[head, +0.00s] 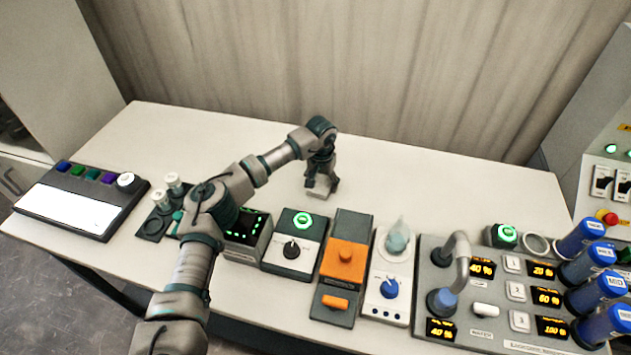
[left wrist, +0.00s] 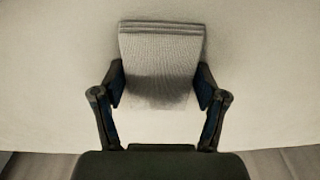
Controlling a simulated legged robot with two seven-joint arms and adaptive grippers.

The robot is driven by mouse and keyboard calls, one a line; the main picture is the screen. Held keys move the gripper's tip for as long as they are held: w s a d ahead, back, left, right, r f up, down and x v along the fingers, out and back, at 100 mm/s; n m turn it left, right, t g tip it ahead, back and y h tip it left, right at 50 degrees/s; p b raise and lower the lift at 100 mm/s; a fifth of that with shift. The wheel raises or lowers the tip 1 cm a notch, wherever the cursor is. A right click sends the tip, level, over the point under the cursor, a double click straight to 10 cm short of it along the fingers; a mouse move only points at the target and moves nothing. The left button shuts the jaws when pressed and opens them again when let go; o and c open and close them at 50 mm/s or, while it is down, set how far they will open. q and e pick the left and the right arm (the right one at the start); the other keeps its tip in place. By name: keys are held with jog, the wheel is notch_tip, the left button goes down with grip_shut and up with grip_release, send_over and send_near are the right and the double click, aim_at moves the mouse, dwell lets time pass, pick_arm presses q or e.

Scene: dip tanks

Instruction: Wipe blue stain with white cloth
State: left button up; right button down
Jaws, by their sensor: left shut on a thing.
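My left gripper (head: 320,188) reaches over the rear middle of the white table, pointing down. In the left wrist view the gripper (left wrist: 160,88) has its two fingers on either side of a pale, folded, ribbed cloth (left wrist: 160,50), shut on it. In the head view only a small part of the cloth (head: 318,195) shows under the fingers, at or just above the table top. I see no blue stain in either view; whether the cloth or gripper hides it, I cannot tell. My right gripper is not in view.
A row of devices lines the table's (head: 450,180) front: a white panel (head: 75,208) at left, a knob box (head: 293,248), an orange-topped unit (head: 344,262), and a grey tank panel (head: 490,305) with blue cylinders (head: 580,238) at right. The table's rear strip is clear.

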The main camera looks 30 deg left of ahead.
aim_at(324, 182)
pick_arm(q)
jog(key=shift+s+d+f, duration=0.1)
jog(key=shift+d+f, duration=0.1)
jog(key=shift+f, duration=0.05)
jog(key=shift+r, duration=0.15)
notch_tip(324, 182, up, 5)
jog(key=shift+p, duration=1.2)
jog(key=shift+r, duration=0.55)
jog(key=shift+a+f, duration=0.1)
jog(key=shift+f, duration=0.05)
jog(key=shift+p, duration=0.3)
jog(key=shift+r+p, duration=0.9)
jog(key=shift+r, duration=0.8)
jog(key=shift+f, duration=0.1)
